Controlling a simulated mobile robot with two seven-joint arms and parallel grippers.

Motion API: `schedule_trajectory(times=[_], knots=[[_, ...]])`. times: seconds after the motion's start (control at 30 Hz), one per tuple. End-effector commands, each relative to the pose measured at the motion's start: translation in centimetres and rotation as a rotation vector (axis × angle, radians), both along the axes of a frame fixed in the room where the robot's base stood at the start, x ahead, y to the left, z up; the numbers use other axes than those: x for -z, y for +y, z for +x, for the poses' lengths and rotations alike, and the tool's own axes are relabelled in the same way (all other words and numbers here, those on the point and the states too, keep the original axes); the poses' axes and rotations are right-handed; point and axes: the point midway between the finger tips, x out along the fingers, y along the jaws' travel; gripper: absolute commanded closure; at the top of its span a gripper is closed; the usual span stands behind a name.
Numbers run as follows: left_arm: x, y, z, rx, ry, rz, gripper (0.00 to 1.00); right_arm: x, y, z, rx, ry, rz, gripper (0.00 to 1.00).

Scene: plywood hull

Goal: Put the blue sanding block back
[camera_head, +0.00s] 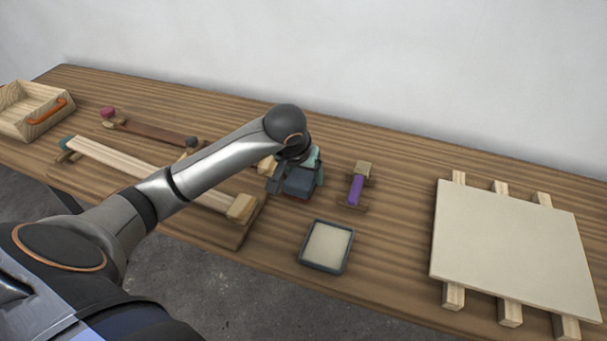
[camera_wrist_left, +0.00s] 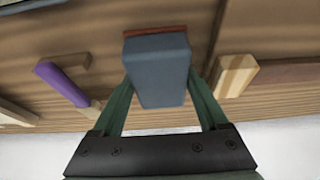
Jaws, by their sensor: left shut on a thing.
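The blue sanding block (camera_head: 299,184) is between the fingers of my left gripper (camera_head: 296,178), near the middle of the table. In the left wrist view the block (camera_wrist_left: 158,75) fills the space between the green fingers, which touch it on both sides. A reddish-brown layer shows at its far end. My left gripper is shut on it. Whether the block touches the tabletop is hard to tell. A shallow dark-rimmed tray (camera_head: 324,269) with a pale, empty-looking floor lies in front and slightly right of the block. My right gripper is out of view.
A purple-handled tool (camera_head: 356,190) lies on wooden rests just right of the block. A large pale panel (camera_head: 510,250) rests on wooden battens at the right. Long pale strips (camera_head: 110,158) and a wooden box (camera_head: 40,122) are at the left. Tabletop between tray and panel is clear.

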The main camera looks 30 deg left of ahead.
Motion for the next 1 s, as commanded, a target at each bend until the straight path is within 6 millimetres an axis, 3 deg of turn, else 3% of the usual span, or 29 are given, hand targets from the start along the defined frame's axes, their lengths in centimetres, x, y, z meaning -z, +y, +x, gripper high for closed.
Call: schedule_trajectory(times=[0.47, 0.5, 0.7, 1.0], knots=[[1.15, 0.02, 0.04, 0.000, -0.003, 0.002, 0.84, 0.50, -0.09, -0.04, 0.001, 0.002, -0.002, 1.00], [1.06, -0.01, 0.01, 0.000, -0.001, 0.000, 0.20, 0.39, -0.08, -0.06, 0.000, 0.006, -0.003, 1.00], [1.00, -0.02, 0.01, 0.000, -0.001, 0.000, 0.00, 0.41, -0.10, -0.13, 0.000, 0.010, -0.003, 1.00], [0.53, -0.05, 0.02, -0.001, -0.001, -0.001, 0.00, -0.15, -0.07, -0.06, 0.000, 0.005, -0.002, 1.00]])
